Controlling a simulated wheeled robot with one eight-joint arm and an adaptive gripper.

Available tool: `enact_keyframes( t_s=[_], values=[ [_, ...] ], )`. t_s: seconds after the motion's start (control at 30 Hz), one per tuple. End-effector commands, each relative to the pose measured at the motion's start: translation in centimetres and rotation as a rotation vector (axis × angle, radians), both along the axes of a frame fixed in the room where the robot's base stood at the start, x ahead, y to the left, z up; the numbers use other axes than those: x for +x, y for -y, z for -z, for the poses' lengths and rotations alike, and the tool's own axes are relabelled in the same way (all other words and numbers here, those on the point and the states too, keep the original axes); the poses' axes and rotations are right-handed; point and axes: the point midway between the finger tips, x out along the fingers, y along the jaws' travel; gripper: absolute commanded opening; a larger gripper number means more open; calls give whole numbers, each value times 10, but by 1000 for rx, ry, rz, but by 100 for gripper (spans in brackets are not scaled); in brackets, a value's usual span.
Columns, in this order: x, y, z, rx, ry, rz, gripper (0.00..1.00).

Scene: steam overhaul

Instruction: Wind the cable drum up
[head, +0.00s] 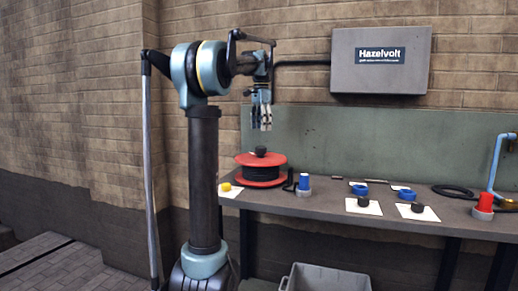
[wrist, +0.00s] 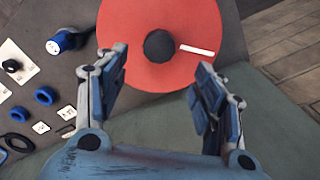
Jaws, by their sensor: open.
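The cable drum (head: 262,169) stands on the left end of the bench, with red flanges, dark cable wound between them and a black knob (head: 260,151) on top. My gripper (head: 261,126) hangs above the drum, pointing down, open and empty. In the wrist view the drum's red top (wrist: 140,25) shows from above, with its round black knob (wrist: 159,46) ahead of and between the open fingers (wrist: 160,85). A white mark (wrist: 197,50) lies on the red top beside the knob. The fingers appear apart from the knob.
The bench (head: 330,203) holds a yellow part (head: 226,186), a blue-capped part (head: 304,183), blue rings (head: 360,189), black knobs on white cards (head: 363,202) and a red part (head: 485,203) by a blue pipe (head: 494,160). A grey bin (head: 325,280) stands below. A Hazelvolt box (head: 380,75) hangs behind.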

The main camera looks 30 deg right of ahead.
Motion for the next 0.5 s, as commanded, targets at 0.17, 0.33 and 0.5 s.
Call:
enact_keyframes(
  t_s=[0.17,0.33,0.5],
  values=[
    [0,0,32,0,0,0,62],
    [0,0,61,0,0,0,62],
    [0,0,83,0,0,0,62]
  ],
)
